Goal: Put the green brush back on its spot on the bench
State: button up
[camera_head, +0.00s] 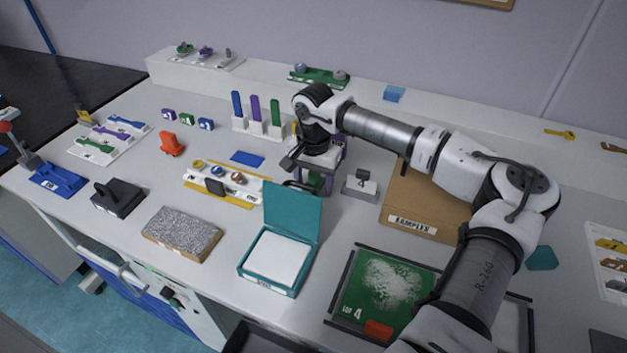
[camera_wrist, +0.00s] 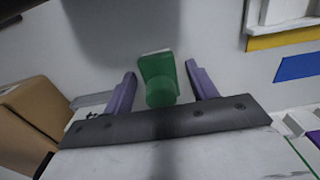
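The green brush (camera_wrist: 160,90) shows in the wrist view as a flat block with a round part, between the two purple fingers of my gripper (camera_wrist: 161,78). A narrow gap shows on each side of it, so the fingers look open around it rather than closed on it. In the head view my gripper (camera_head: 317,174) points down low over the middle of the bench (camera_head: 130,235), with a bit of green (camera_head: 318,183) between its fingers. The arm partly hides this area. I cannot make out a marked spot for the brush.
An open teal box (camera_head: 282,215) stands in front of my gripper. A grey metal block (camera_head: 360,185) and a cardboard SAMPLES box (camera_head: 425,205) are at its right. A white holder with rings (camera_head: 222,182) is at its left. A green powder-covered mat (camera_head: 365,300) lies front right.

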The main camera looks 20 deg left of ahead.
aim_at(314, 174)
jog(key=shift+r+p, duration=0.3)
notch_tip(314, 174, up, 12)
jog(key=b, duration=0.2)
jog(key=shift+f+b, duration=0.15)
jog(key=shift+b, duration=0.15)
